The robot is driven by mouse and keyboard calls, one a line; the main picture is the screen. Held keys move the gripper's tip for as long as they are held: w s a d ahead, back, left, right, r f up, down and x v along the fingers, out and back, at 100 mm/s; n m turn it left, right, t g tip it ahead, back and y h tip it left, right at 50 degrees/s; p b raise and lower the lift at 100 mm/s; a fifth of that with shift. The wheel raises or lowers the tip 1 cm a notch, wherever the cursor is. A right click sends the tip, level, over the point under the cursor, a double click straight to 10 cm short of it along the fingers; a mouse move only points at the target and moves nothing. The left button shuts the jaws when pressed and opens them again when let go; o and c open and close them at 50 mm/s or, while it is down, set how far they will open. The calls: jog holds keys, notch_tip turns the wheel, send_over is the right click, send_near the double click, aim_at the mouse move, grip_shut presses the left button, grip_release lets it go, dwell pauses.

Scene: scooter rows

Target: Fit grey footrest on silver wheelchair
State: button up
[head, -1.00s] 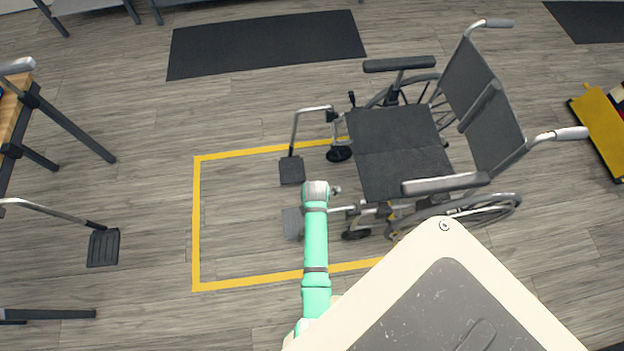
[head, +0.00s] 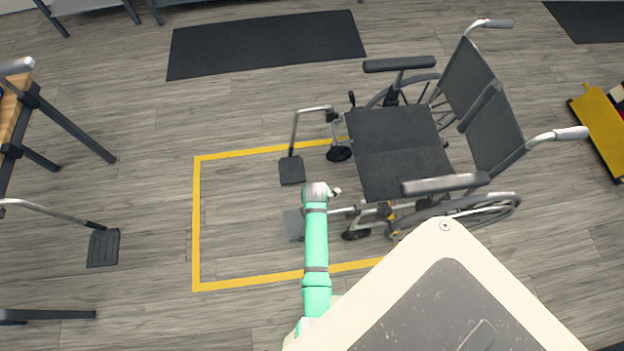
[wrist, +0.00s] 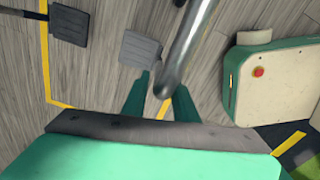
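The silver wheelchair (head: 402,150) stands right of centre with a dark seat, facing left. A dark footrest (head: 292,170) hangs on its far front side. My gripper (head: 325,200) is in front of its near front side, largely hidden by my green wrist. The grey footrest's plate (head: 294,225) shows just left of my wrist, low over the floor; it also shows in the wrist view (wrist: 141,48). There its silver tube (wrist: 186,45) runs between my green fingers, which appear closed on it. I cannot tell whether it touches the chair's frame.
Yellow floor tape (head: 196,225) outlines the area before the chair. Another dark footrest (head: 104,248) is at the left, near a wooden bench (head: 12,115). A yellow cart (head: 600,130) stands at the far right. Floor left of my arm is clear.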

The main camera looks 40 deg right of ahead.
jog(key=shift+o, duration=0.9)
jog(key=r, duration=1)
jog(key=shift+s+d+r, duration=0.1)
jog(key=shift+s+r, duration=0.15)
jog(key=shift+r, duration=0.15)
jog(key=s+a+r+m+t+h, duration=0.2)
jog(key=a+m+t, duration=0.55)
jog(key=a, duration=1.25)
jog(key=s+a+r+m+t, duration=0.1)
jog(key=s+r, duration=0.3)
jog(key=r, duration=0.4)
jog(key=s+a+r+m+t+y, duration=0.1)
jog(key=s+r+m+t, duration=0.2)
jog(key=r, duration=0.5)
jog(key=s+a+r+m+t, duration=0.2)
jog(key=s+r, duration=0.4)
jog(key=r, duration=0.3)
jog(key=shift+m+t+y, duration=0.35)
jog(key=shift+t+y, duration=0.05)
jog(key=shift+t, duration=0.25)
